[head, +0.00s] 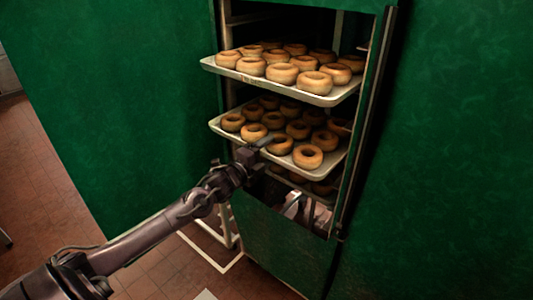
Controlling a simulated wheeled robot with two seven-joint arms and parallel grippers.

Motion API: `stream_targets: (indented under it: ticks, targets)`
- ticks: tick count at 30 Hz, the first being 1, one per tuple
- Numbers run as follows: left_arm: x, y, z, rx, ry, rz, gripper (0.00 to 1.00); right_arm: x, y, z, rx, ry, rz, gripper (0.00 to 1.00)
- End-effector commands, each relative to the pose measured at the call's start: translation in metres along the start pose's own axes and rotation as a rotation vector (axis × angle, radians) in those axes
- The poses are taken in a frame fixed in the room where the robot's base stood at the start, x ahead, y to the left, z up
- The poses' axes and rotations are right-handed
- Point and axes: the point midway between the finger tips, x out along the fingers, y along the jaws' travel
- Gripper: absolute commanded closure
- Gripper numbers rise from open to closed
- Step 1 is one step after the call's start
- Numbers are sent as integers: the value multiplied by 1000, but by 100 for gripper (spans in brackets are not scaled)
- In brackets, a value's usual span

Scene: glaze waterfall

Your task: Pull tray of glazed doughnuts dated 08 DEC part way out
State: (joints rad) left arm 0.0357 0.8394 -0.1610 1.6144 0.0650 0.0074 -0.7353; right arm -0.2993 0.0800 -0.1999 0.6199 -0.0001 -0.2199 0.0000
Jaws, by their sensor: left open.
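An upper tray (217,68) of ring doughnuts sticks out from the rack opening. A middle tray (217,126) of doughnuts sits below it, its front edge also sticking out. A lower tray (325,198) is partly hidden in shadow and behind my arm. I cannot read a date on any tray. My left gripper (262,148) is open, at the front edge of the middle tray, near its front doughnuts. It holds nothing that I can see, and I cannot tell whether it touches the tray. My right gripper is out of view.
Green panels (455,150) flank the rack opening closely on both sides. A green lower panel (285,245) closes the front below the trays. The tiled floor (165,270) in front looks mostly clear, with a white frame (236,262) low by the rack.

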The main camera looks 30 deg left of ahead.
Motion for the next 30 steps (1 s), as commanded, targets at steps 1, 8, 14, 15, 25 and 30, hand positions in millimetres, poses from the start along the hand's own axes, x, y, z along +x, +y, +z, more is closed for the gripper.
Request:
stream_targets:
  ticks: [1,8,14,15,25,30]
  targets:
    - [0,0,0,0,0,-1,31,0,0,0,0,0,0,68]
    - [-5,1,0,1,0,0,31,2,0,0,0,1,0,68]
    - [-28,4,0,3,2,4,31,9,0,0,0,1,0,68]
    - [-33,4,-1,2,2,4,31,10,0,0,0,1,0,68]
    - [-70,2,0,0,0,2,31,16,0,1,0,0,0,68]
    - [-77,0,0,0,1,0,31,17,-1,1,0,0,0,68]
